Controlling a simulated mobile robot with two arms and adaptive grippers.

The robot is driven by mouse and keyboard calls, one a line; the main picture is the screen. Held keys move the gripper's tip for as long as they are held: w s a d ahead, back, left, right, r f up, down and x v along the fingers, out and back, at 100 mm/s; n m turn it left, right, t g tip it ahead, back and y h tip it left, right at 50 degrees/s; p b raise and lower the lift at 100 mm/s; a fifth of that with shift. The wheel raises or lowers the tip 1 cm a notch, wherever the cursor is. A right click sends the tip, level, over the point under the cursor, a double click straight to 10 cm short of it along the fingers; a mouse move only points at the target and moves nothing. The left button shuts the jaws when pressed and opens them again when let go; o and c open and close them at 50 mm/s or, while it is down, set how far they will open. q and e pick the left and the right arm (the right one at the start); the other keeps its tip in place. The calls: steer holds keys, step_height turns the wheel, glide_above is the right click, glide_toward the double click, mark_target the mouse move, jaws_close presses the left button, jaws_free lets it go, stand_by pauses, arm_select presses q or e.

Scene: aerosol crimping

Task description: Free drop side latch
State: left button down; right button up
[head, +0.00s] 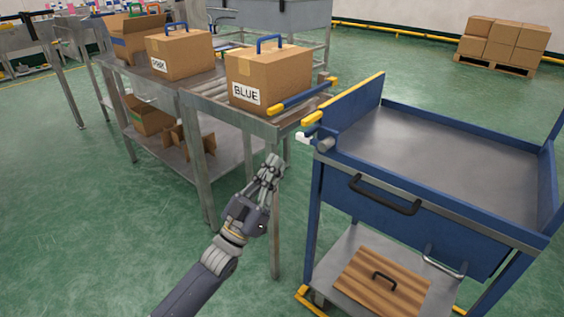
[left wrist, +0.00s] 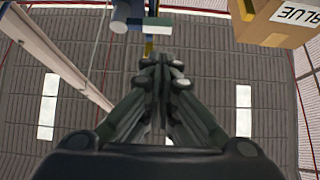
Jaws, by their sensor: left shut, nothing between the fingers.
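The blue cart (head: 400,185) stands at the right, with a raised yellow-topped side panel (head: 352,98) facing the roller table. At that panel's near corner are a grey-blue round knob (head: 325,144) and a small white piece (head: 304,138), which look like the latch. A similar blue cylinder (left wrist: 121,14) and pale block (left wrist: 152,27) show in the left wrist view, above the fingers. My left gripper (head: 271,163) is shut and empty, below and left of the latch and apart from it. Its closed fingers fill the middle of the left wrist view (left wrist: 161,75). My right gripper is not visible.
A cardboard box marked BLUE (head: 268,77) sits on the roller table (head: 240,118), close to the cart. A yellow-tipped blue bar (head: 300,96) crosses the table's end. Green floor (head: 110,230) is clear at left.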

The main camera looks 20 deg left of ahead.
mark_target(315, 140)
arm_select(q)
steer(key=x, duration=0.8)
steer(key=shift+w+b, duration=0.2)
steer(key=shift+b, duration=0.1)
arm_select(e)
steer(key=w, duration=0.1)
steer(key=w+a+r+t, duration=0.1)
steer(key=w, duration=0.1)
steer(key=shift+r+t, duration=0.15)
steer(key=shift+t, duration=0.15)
arm_select(q)
steer(key=shift+d+r, duration=0.1)
